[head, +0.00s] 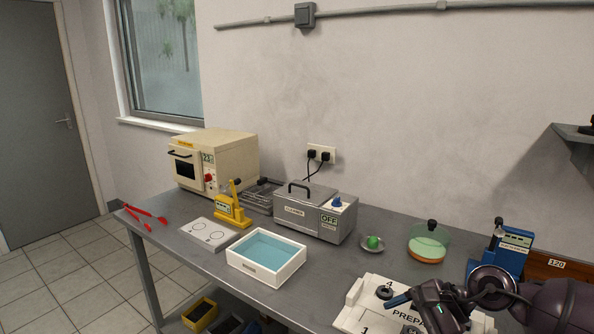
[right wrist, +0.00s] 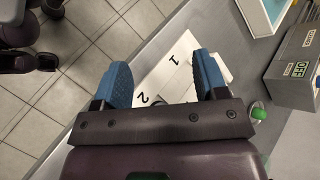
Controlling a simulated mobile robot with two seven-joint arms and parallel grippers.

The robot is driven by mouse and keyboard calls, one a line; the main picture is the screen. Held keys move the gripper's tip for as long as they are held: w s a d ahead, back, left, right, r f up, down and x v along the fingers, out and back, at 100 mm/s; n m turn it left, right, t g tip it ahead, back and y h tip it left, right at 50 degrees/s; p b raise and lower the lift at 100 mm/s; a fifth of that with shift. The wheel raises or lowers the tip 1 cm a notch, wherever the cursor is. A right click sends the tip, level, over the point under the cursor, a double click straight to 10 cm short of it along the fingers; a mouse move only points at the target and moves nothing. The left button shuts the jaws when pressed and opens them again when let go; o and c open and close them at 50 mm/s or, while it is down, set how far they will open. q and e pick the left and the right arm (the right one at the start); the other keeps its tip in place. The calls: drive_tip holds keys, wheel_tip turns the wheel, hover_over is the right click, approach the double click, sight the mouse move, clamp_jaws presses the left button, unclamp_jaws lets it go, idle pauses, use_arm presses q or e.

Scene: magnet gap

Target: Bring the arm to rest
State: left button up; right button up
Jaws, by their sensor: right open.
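My right arm (head: 545,305) reaches in from the lower right in the head view. Its right gripper (head: 401,300) is above the white PREP board (head: 356,316). In the right wrist view the two blue fingers of this gripper (right wrist: 164,78) stand wide apart with nothing between them. The numbered white board (right wrist: 178,62) shows beyond and below the fingers. A small dark round piece (head: 383,292) lies on the board near the number 4. Part of the board is hidden by the gripper. My left gripper is in neither view.
On the grey bench (head: 330,269) stand a white tray with blue liquid (head: 246,277), a grey cleaner box (head: 300,214), a beige oven (head: 225,160), a yellow press (head: 229,207), a glass dish (head: 430,243) and a blue device (head: 510,246). A shelf (head: 575,132) juts from the right wall.

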drive_tip(key=s+a+r+m+t+y, duration=0.2)
drive_tip(key=a+r+m+t+y, duration=0.35)
drive_tip(key=m, duration=0.55)
drive_tip(key=s+d+f+m+t+h, duration=0.2)
drive_tip(key=d+f+m+t+h, duration=0.3)
drive_tip(key=m, duration=0.7)
drive_tip(key=s+d+f+m+h, duration=0.1)
drive_tip(key=s+d+m+h, duration=0.15)
drive_tip(key=m+h, duration=0.6)
drive_tip(key=s+d+f+m+t+h, duration=0.1)
drive_tip(key=d+f+m+t+h, duration=0.25)
drive_tip(key=m, duration=1.05)
drive_tip(key=s+d+f+m+g, duration=0.1)
drive_tip(key=s+f+m+g, duration=0.35)
drive_tip(key=s, duration=0.25)
drive_tip(key=s+d+f+m+g, duration=0.1)
drive_tip(key=s+f+m+g, duration=0.3)
drive_tip(key=s, duration=0.4)
drive_tip(key=s+f+m+g, duration=0.2)
drive_tip(key=s+m+g, duration=0.3)
drive_tip(key=s+m, duration=0.15)
drive_tip(key=w+f+n+t+y, duration=0.1)
drive_tip(key=w+f+t, duration=0.6)
drive_tip(key=f+t, duration=0.1)
drive_tip(key=shift+f, duration=0.9)
drive_tip(key=shift+n, duration=0.25)
